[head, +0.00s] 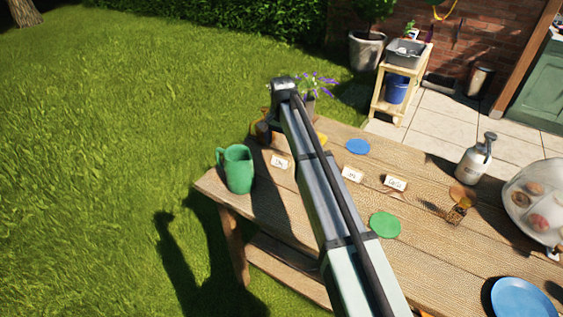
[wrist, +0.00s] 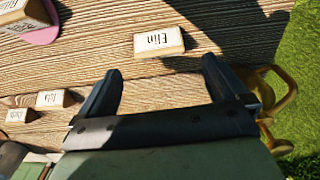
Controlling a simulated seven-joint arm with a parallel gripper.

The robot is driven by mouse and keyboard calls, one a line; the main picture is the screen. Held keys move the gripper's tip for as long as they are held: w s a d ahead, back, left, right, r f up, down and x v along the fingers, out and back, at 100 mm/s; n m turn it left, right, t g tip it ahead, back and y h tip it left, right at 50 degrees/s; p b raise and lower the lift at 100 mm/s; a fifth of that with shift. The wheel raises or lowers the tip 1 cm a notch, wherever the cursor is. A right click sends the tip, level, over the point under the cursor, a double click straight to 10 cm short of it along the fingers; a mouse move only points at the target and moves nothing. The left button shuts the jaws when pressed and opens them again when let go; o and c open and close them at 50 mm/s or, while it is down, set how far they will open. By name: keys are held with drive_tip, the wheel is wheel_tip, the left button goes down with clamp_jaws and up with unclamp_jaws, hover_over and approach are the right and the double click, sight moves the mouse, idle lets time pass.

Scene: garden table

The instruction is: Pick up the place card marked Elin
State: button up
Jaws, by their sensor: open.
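The place card marked Elin (wrist: 159,41) is a small pale wedge on the wooden table, with its lettering upside down in the wrist view. My gripper (wrist: 160,68) is open and empty. Its two dark fingers point toward the card, one to each side of its line, and the card lies just beyond the tips, apart from them. In the head view, a small white card (head: 279,162) stands near the table's left end, its lettering too small to read surely. My arm hides part of the table there, and the gripper's fingers cannot be made out.
Other cards (wrist: 55,98) (wrist: 20,116) stand at left in the wrist view. A labelled block and pink disc (wrist: 42,34) are at upper left. A yellow-brown looped object (wrist: 283,100) is close to the right finger. A green pitcher (head: 238,168) stands at the table's left edge.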

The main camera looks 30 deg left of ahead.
sight(281, 157)
drive_tip(key=shift+s+f, duration=0.2)
drive_tip(key=shift+f, duration=3.05)
drive_tip(key=c, duration=1.1)
drive_tip(key=shift+o, duration=0.2)
drive_tip(key=shift+r, duration=0.15)
